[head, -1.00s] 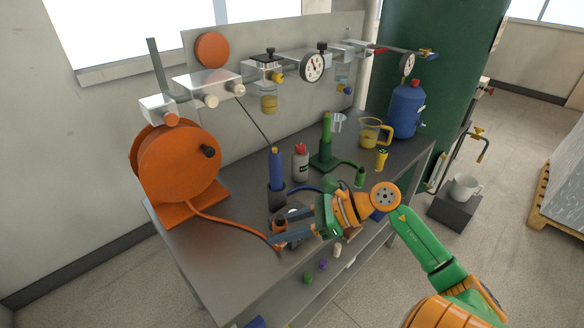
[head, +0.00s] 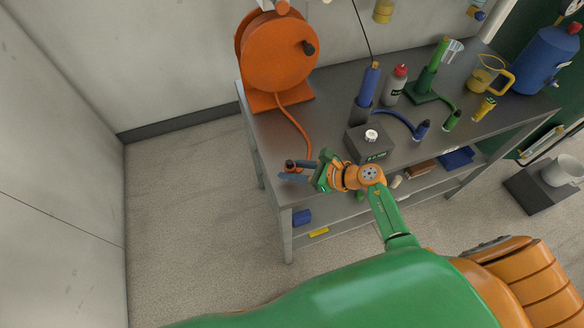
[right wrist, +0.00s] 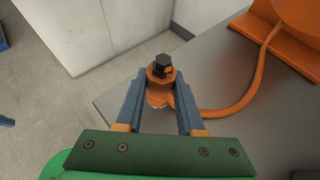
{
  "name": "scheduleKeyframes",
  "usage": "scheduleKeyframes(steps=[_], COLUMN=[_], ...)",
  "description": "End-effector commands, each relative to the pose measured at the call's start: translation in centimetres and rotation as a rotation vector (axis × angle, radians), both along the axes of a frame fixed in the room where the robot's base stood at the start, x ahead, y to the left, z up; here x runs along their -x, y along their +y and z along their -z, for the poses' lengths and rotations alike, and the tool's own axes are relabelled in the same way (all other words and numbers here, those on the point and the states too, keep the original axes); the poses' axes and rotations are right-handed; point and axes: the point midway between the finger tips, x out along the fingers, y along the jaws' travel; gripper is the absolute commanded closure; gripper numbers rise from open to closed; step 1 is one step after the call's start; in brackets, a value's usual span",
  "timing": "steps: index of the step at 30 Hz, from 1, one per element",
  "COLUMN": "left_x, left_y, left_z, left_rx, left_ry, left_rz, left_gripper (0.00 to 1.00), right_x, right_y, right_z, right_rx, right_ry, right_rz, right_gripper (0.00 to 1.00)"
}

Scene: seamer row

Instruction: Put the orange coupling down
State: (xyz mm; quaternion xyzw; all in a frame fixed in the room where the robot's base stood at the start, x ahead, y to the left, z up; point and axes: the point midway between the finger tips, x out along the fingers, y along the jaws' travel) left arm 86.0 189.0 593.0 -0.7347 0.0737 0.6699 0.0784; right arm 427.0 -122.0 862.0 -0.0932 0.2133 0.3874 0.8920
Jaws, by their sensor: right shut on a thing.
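The orange coupling (right wrist: 160,74), with a black end piece on top, stands between the fingertips of my right gripper (right wrist: 160,88) in the right wrist view. The gripper is shut on it. In the head view the coupling (head: 289,166) shows small and partly hidden by the fingers of my right gripper (head: 293,172), close to the bench's front edge towards its left end. An orange hose (head: 302,130) runs from it back to the orange reel (head: 275,55). I cannot tell whether the coupling touches the bench top. My left gripper is out of view.
Behind are a blue cylinder (head: 369,85), a grey bottle (head: 395,84) and a green cylinder (head: 432,68). A blue coupling (head: 421,130) lies further right.

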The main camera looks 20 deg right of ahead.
Motion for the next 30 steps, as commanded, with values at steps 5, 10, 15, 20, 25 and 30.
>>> scheduleKeyframes(steps=[5,10,15,20,25,30], left_x=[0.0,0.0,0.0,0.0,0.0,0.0], left_y=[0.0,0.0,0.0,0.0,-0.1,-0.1], left_z=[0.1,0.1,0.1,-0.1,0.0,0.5], left_rx=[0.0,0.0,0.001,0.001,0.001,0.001], left_ry=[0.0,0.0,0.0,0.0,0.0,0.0], left_rz=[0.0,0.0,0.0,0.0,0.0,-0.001], left_gripper=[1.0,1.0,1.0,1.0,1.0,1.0], right_x=[0.0,0.0,0.0,0.5,3.0,5.6], right_y=[-0.1,-0.1,-0.1,-0.7,-3.3,-6.0], right_z=[0.1,0.0,0.0,-0.4,-2.0,-3.9], right_rx=[0.001,0.001,0.001,0.002,0.006,0.006], right_ry=[0.001,0.001,0.001,0.0,0.001,0.001], right_rz=[0.0,0.0,0.0,0.003,0.002,-0.002], right_gripper=[0.61,0.32,0.32,0.32,0.32,0.32])
